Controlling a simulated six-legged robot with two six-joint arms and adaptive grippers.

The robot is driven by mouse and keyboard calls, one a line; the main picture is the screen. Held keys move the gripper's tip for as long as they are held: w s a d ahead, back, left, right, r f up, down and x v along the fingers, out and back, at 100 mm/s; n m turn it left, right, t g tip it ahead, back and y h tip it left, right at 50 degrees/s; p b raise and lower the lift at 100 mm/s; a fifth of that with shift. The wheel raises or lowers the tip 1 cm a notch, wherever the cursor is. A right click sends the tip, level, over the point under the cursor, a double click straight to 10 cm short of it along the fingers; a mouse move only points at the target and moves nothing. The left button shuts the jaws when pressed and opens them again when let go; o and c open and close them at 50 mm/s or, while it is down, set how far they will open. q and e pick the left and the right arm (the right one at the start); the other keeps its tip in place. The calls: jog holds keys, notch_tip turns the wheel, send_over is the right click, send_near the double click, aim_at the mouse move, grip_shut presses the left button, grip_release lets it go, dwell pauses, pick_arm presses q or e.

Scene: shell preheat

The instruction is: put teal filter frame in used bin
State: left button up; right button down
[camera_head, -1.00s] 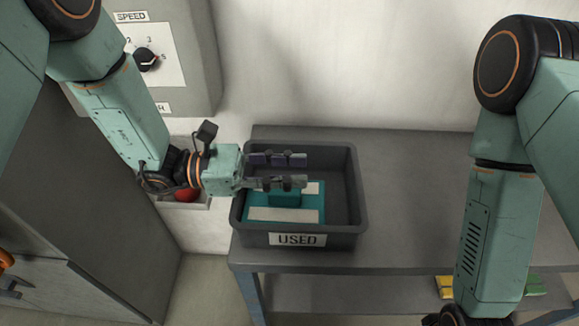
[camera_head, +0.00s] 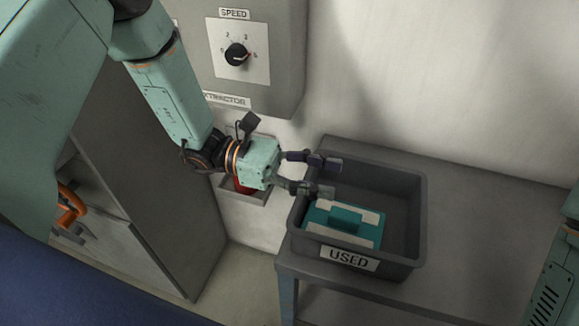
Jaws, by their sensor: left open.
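The teal filter frame (camera_head: 343,222), with pale panels and a raised teal block, lies inside the dark grey used bin (camera_head: 412,222), at the bin's left front. The bin's front label reads USED. My left gripper (camera_head: 327,176) is open and empty, its two fingers over the bin's left edge, above and behind the frame. I see nothing between the fingers. My right arm shows only as a piece at the right edge; its gripper is out of view.
The bin stands on a grey table (camera_head: 480,215) with free room to its right. A control box with a speed knob (camera_head: 237,54) hangs on the wall. Below it is a red button (camera_head: 244,187), partly hidden by my left gripper. A grey cabinet (camera_head: 150,190) stands at left.

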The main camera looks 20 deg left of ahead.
pick_arm(q)
jog(key=a, duration=0.6)
jog(key=shift+s+d, duration=0.1)
jog(key=shift+s, duration=0.05)
